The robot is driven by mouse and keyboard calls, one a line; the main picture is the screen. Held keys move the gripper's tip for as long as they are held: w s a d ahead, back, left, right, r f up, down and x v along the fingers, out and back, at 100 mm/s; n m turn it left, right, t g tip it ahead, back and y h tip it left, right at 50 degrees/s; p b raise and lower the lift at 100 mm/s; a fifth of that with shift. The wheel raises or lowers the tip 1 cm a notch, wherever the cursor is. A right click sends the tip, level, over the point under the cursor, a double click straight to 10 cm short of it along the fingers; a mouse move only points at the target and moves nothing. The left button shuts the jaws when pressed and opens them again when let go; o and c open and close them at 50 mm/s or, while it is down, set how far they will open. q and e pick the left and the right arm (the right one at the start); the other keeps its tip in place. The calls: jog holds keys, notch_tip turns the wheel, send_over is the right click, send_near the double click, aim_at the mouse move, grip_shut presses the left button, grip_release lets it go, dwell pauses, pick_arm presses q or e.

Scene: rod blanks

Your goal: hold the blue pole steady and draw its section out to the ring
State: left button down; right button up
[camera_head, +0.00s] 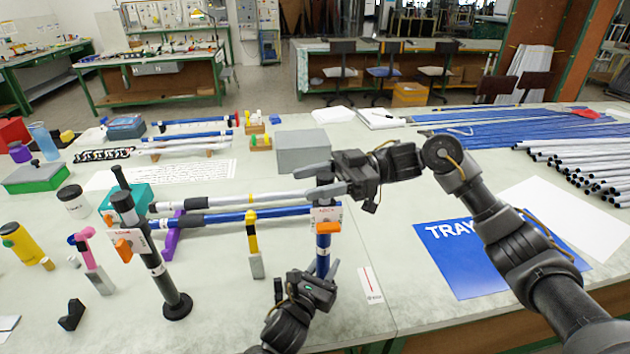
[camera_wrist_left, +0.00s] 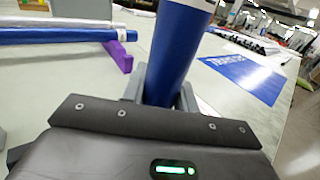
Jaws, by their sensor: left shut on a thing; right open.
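The blue pole (camera_head: 323,256) stands upright at the front middle of the table, with an orange clamp (camera_head: 327,227) and a white tag (camera_head: 325,214) near its top. My left gripper (camera_head: 309,277) is shut on its lower part. In the left wrist view the blue pole (camera_wrist_left: 181,45) rises between the fingers. My right gripper (camera_head: 317,182) is open at the pole's top, its fingers pointing left. It partly hides the top, and I cannot tell whether it touches. I cannot make out a ring on this pole's section.
A black pole (camera_head: 152,262) with an orange clamp stands on a round base at left. White and blue poles (camera_head: 235,215) lie behind, on a purple rest (camera_head: 172,236). A blue tray sheet (camera_head: 470,262) lies at right, below my right arm.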

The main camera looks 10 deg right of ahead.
grip_shut()
jog(key=shift+r, duration=2.05)
grip_release()
jog(key=shift+f, duration=0.1)
jog(key=v, duration=1.2)
pick_arm(q)
jog(key=c, duration=1)
grip_release()
jog(key=shift+s+a+f, duration=0.1)
